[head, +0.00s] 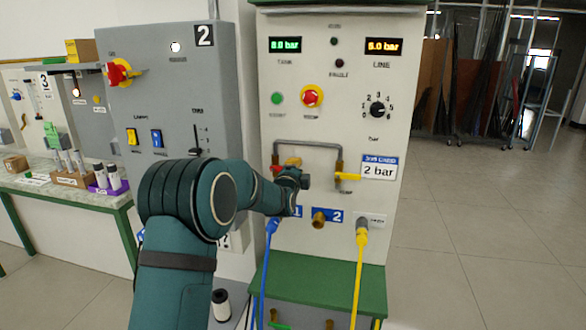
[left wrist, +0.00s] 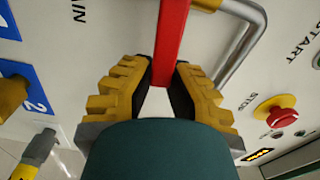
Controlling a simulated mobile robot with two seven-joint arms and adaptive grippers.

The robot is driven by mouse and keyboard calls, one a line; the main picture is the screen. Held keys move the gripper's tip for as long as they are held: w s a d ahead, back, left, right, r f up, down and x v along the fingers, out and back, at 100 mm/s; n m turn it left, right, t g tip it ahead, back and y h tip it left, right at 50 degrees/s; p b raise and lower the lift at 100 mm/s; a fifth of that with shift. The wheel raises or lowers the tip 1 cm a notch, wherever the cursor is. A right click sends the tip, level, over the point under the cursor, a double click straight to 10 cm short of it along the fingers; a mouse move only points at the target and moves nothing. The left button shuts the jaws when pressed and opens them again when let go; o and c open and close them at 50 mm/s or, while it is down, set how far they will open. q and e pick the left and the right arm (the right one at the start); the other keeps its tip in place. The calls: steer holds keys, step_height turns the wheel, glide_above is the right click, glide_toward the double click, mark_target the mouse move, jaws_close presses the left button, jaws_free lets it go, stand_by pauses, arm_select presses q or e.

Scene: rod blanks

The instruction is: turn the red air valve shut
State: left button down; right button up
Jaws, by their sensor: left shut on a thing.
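The red air valve's lever (left wrist: 172,40) runs between the yellow-padded fingers of my left gripper (left wrist: 163,78) in the left wrist view. The gripper is shut on it. In the head view my left gripper (head: 292,177) is at the front panel, below the grey bent pipe (head: 308,145), and hides most of the valve. Only a small red part of the lever (head: 276,168) shows there, so I cannot tell its full angle. The tank display (head: 285,45) and line display (head: 384,47) are lit. My right gripper is out of view.
A yellow lever (head: 347,177) sits just right of my gripper. A red stop button (head: 312,96) and a black knob (head: 377,109) are above. Blue (head: 268,255) and yellow (head: 359,270) hoses hang below. The floor at right is clear.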

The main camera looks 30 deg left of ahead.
arm_select(q)
steer(key=shift+f+m, duration=0.45)
steer(key=shift+m, duration=0.25)
steer(key=c, duration=0.9)
jaws_free()
steer(key=v, duration=1.2)
steer(key=shift+a, duration=0.1)
